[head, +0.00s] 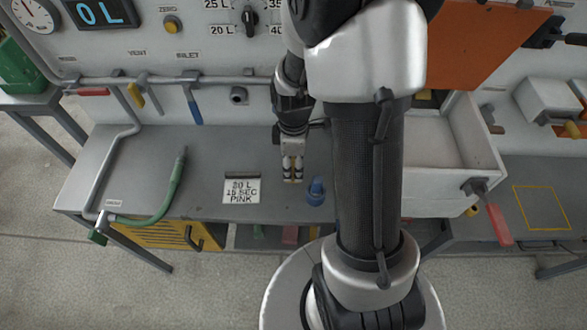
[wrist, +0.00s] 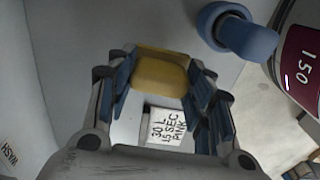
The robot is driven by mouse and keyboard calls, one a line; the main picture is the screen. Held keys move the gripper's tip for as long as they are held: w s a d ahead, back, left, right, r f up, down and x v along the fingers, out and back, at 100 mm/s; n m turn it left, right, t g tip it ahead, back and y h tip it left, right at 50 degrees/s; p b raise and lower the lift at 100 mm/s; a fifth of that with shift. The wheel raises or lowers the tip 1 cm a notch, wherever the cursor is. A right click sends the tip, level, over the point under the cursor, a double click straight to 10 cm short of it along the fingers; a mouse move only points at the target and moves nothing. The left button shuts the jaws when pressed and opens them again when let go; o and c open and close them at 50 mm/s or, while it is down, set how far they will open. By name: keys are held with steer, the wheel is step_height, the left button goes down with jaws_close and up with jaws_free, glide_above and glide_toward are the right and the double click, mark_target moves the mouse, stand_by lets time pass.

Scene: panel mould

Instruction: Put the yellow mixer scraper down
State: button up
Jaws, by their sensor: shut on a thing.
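My gripper (head: 292,172) is shut on the yellow mixer scraper. In the wrist view the scraper (wrist: 160,72) is a yellow block between the two fingers of my gripper (wrist: 163,85). In the head view only a small yellow bit shows at the fingertips. The gripper points down over the grey bench (head: 150,165), between the white card and a blue fitting. I cannot tell whether the scraper touches the bench.
A white card (head: 241,190) reading "30 L 15 SEC PINK" lies left of the gripper. A blue fitting (head: 316,191) stands close on the right. A green hose (head: 168,195) lies on the left. Tools, including a blue-handled one (head: 195,110), hang from the rail. Free bench lies left of the card.

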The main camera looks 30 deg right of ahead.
steer(key=shift+f+b, duration=0.3)
steer(key=shift+f, duration=0.95)
steer(key=shift+f, duration=0.2)
steer(key=o, duration=1)
steer(key=shift+r, duration=0.1)
